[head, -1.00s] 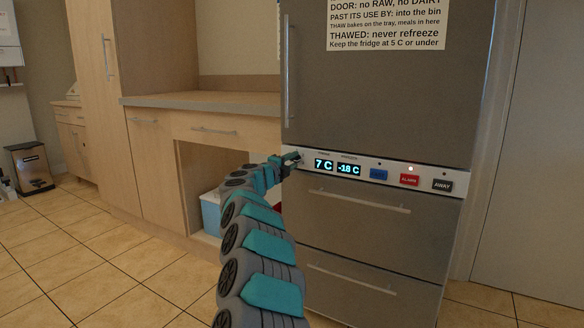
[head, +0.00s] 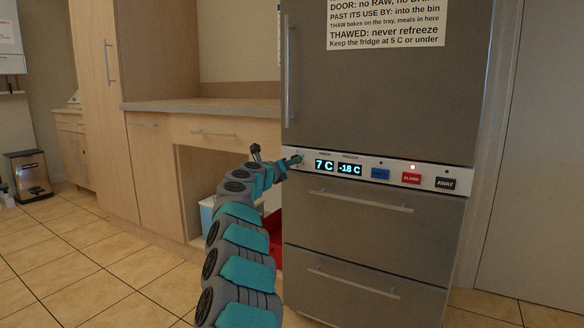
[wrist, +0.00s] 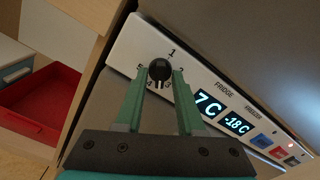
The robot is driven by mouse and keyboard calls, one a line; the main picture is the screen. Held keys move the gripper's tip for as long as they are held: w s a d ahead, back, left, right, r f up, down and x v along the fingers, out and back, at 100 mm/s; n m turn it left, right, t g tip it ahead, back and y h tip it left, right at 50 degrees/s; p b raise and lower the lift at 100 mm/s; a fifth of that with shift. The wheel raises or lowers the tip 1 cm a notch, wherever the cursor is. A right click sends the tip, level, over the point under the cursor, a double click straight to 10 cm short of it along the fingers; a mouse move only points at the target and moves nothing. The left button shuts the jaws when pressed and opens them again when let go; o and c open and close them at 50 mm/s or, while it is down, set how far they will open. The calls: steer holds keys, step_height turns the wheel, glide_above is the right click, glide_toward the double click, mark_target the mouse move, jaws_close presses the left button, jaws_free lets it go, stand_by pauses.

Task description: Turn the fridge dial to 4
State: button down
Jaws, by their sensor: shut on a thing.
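The fridge dial (wrist: 159,69) is a round black knob at the left end of the white control strip, with small numbers printed around it; 1, 2, 3 and 5 can be made out. My gripper (wrist: 159,78) has its green fingers on both sides of the knob, shut on it. Which number the dial points to is not clear. In the head view my gripper (head: 297,160) is at the strip's left end and hides most of the dial. The fridge display (head: 324,165) reads 7 C; the freezer display (head: 349,168) reads -18 C.
Right of the displays are a blue button (head: 380,174), a red ALARM button (head: 411,178) with a lit lamp above, and a black AWAY button (head: 445,184). A drawer handle (head: 360,201) sticks out below the strip. A red tray (wrist: 40,103) lies in the open cabinet to the left.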

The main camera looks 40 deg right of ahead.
steer(key=m+b, duration=0.1)
steer(key=m, duration=0.4)
steer(key=shift+f+m+b, duration=0.15)
steer(key=shift+m+b, duration=0.15)
steer(key=shift+b, duration=0.1)
steer(key=shift+w, duration=0.1)
steer(key=c, duration=0.5)
jaws_free()
steer(key=shift+c, duration=0.2)
steer(key=shift+a, duration=0.1)
steer(key=b+v, duration=0.1)
steer(key=v, duration=0.6)
steer(key=shift+a, duration=0.25)
